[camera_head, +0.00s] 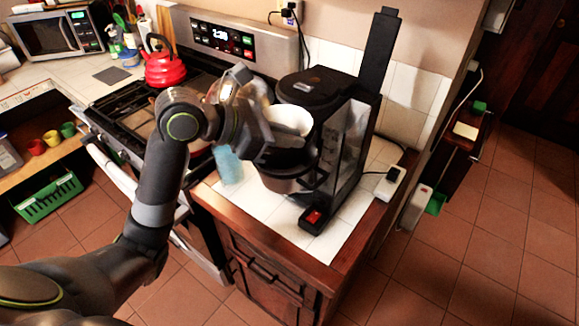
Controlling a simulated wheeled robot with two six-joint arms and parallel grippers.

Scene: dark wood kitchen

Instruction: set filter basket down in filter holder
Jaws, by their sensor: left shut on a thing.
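The coffee maker (345,150) stands on the white tiled counter with its tall black lid (381,50) raised. The white filter basket (290,120) shows at the black filter holder (285,155), above the carafe (288,184). My left gripper (266,127) comes in from the left and is shut on the filter basket at its left side. The basket's lower part is hidden, so I cannot tell whether it rests in the holder or is held just above it. My right gripper is not in view.
A stove with a red kettle (164,66) stands to the left. A white power strip (389,183) lies right of the coffee maker. The counter front (265,224) is clear.

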